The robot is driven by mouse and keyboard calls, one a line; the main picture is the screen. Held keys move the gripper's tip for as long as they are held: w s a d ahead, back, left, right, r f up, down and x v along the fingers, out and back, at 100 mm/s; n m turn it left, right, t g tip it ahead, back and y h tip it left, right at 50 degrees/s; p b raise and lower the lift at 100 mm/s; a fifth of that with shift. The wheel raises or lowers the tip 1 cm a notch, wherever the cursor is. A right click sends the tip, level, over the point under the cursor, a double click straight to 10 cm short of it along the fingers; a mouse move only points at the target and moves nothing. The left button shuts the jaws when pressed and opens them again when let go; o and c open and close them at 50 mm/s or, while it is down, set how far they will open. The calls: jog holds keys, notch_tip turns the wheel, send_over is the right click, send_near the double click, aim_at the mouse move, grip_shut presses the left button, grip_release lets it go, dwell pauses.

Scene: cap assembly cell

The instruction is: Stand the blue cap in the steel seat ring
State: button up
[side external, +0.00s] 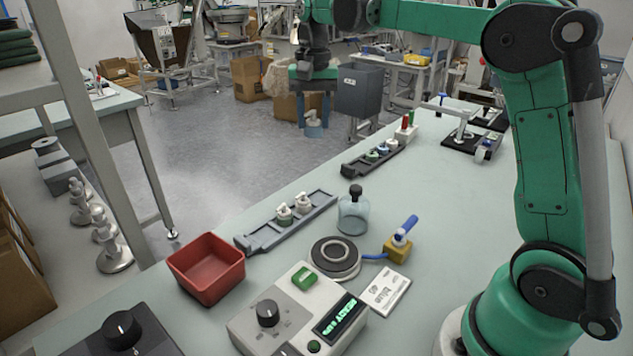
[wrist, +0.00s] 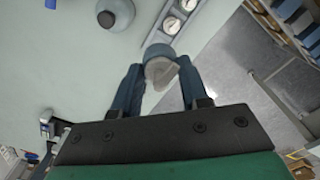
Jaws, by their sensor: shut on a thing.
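My gripper (side external: 312,113) hangs high beyond the far left edge of the bench in the side external view. It is shut on the blue cap (side external: 313,131), which shows small below the fingertips. In the wrist view the blue cap (wrist: 160,52) sits between the two blue fingers of my gripper (wrist: 160,72), with a pale grey part towards the palm. The steel seat ring (side external: 335,258), a round dark-centred disc with a pale rim, lies on the bench, well apart from the cap. Nothing stands in it.
A glass bottle (side external: 354,212) with a black stopper stands behind the ring. A yellow block (side external: 398,247) with a blue handle is to its right, the control box (side external: 290,318) in front, a red bin (side external: 207,270) to the left. A grey rail (side external: 265,236) holds white-topped parts.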

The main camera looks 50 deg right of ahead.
jog(key=s+a+f+n, duration=0.3)
jog(key=s+a+f, duration=0.45)
jog(key=s, duration=0.35)
jog(key=shift+d+f, duration=0.15)
jog(key=shift+f, duration=3.25)
jog(key=shift+f, duration=0.25)
jog(key=shift+f, duration=0.35)
jog(key=o, duration=0.9)
